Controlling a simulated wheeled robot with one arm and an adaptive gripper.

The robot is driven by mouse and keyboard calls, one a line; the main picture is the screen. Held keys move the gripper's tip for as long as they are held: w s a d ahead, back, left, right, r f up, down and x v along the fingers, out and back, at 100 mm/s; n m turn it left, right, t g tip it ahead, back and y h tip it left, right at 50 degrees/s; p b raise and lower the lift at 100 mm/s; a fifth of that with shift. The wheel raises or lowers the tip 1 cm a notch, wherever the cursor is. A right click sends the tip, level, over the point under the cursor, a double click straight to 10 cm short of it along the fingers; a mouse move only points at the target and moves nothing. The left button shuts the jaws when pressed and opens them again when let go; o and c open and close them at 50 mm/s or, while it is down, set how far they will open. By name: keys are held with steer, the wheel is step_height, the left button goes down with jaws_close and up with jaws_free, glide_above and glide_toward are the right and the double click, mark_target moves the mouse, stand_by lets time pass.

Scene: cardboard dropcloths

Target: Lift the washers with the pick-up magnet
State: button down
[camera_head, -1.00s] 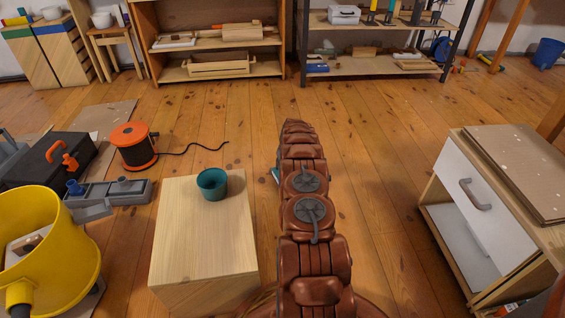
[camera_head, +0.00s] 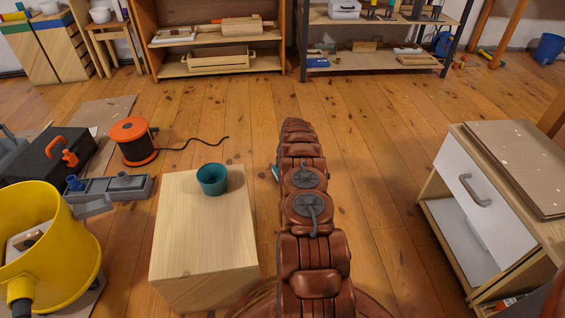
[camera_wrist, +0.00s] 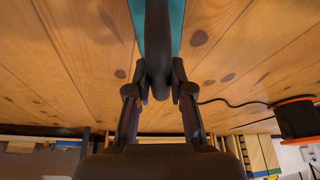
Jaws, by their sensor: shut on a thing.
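In the wrist view, my gripper (camera_wrist: 159,90) is shut on a long teal and black thing (camera_wrist: 158,35), which looks like the pick-up magnet. It runs up out of the top of that picture, so its far end is hidden. In the head view my own arm hides the gripper, and only a small teal bit (camera_head: 275,173) shows at the arm's left side. No washers can be made out. A teal cup (camera_head: 212,180) stands upright on a pale wooden block (camera_head: 205,240), left of my arm; its contents cannot be told.
A yellow bucket (camera_head: 75,255), a black toolbox (camera_head: 60,160) and an orange cable reel (camera_head: 133,140) stand at the left. A white-drawer cabinet (camera_head: 480,190) stands at the right. Shelves (camera_head: 215,72) line the back. The wooden floor (camera_head: 380,150) ahead is mostly clear.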

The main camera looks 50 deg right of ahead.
steer(key=shift+r, duration=0.1)
steer(key=shift+r+p, duration=1.1)
steer(key=shift+r, duration=1.9)
